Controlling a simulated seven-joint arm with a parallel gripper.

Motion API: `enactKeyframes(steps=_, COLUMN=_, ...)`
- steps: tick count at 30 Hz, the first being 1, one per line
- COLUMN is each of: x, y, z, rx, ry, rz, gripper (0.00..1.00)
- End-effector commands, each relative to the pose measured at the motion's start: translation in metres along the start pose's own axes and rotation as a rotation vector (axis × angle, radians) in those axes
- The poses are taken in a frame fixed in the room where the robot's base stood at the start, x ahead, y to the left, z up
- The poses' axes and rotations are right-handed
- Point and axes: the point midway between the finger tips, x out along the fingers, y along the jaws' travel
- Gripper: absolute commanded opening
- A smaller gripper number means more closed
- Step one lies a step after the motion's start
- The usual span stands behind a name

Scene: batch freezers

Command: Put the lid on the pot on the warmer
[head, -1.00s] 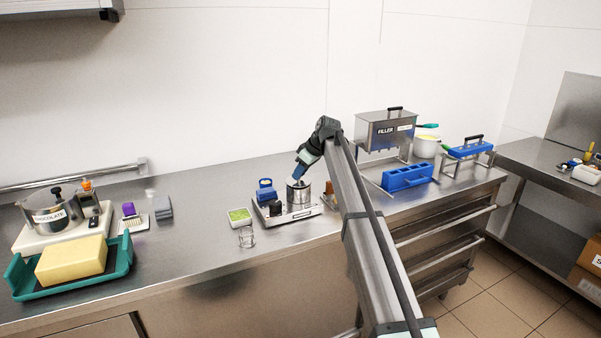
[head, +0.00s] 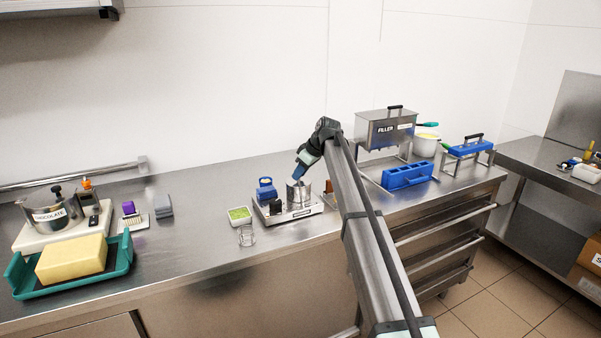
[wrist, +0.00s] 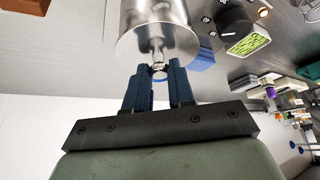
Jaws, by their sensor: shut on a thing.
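The steel pot (head: 299,198) stands on the warmer (head: 300,214), a low steel unit in the middle of the counter. My gripper (head: 297,180) is directly above the pot, pointing down. In the wrist view my gripper (wrist: 160,78) has its blue fingers closed around the knob of the lid (wrist: 158,48). The steel pot (wrist: 160,18) is just beyond the fingers, with the lid at its mouth. I cannot tell whether the lid rests fully on the rim. The far side of the rim is hidden.
A blue holder (head: 265,189) stands at the back left of the warmer. A brown block (head: 330,197) is close on the right.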

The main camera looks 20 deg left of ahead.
Motion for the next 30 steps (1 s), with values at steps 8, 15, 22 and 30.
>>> enactKeyframes(steps=8, x=0.0, y=0.0, z=-0.0001, rx=0.0, ry=0.0, rz=0.0, gripper=0.33)
enactKeyframes(steps=15, x=0.0, y=0.0, z=0.0, rx=0.0, ry=0.0, rz=0.0, gripper=0.53)
enactKeyframes(steps=22, x=0.0001, y=0.0, z=0.0001, rx=0.0, ry=0.0, rz=0.0, gripper=0.62)
enactKeyframes(steps=30, x=0.0001, y=0.0, z=0.0001, rx=0.0, ry=0.0, rz=0.0, gripper=0.79)
